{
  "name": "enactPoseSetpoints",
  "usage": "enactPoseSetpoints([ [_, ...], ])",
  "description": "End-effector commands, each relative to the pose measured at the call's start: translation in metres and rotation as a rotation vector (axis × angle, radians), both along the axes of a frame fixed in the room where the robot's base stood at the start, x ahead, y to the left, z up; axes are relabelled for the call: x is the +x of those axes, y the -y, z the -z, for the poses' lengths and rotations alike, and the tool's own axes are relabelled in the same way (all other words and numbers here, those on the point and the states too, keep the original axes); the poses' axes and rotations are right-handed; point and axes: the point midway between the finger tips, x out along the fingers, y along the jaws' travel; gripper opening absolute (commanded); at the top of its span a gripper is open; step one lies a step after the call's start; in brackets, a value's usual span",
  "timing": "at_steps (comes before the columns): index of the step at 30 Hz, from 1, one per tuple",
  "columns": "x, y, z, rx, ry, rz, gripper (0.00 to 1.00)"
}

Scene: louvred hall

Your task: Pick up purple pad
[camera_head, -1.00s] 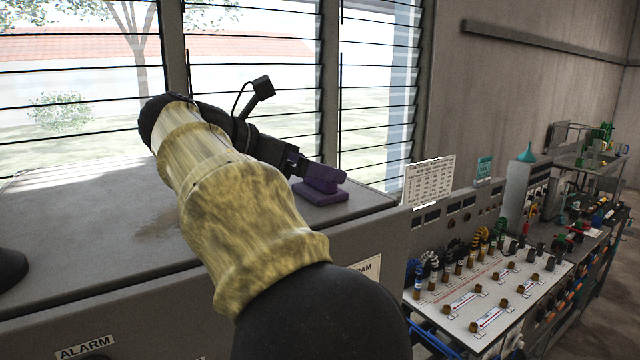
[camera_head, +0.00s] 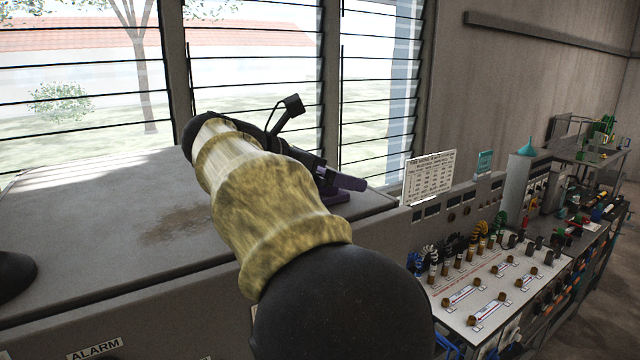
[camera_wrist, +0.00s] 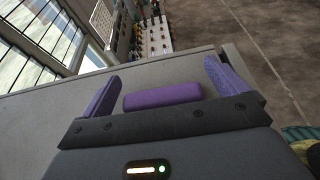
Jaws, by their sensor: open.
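The purple pad (camera_wrist: 162,95) is a small rounded bar lying on the grey cabinet top. In the wrist view it lies between the two purple fingers of my open gripper (camera_wrist: 163,72), nearer the left finger, with a gap on the right. In the head view only an edge of the pad (camera_head: 335,198) shows. My gripper (camera_head: 345,183) and dark wrist hide the rest of it. Whether a finger touches the pad cannot be told.
The grey cabinet top (camera_head: 110,245) is mostly bare, with its edge close beyond the pad. Louvred windows (camera_head: 250,70) stand behind it. To the right are a white printed card (camera_head: 428,178) and a panel of terminals and cables (camera_head: 495,290).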

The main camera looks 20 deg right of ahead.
Motion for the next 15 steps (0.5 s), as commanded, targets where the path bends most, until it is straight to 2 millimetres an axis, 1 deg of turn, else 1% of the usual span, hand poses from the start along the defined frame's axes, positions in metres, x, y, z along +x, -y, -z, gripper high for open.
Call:
enactPoseSetpoints([
  [8, 0.0000, -0.0003, -0.0001, 0.000, 0.000, 0.000, 0.98],
  [11, 0.0000, -0.0003, -0.0001, 0.000, 0.000, 0.000, 0.81],
  [15, 0.0000, -0.0004, -0.0002, 0.000, 0.000, 0.000, 0.53],
])
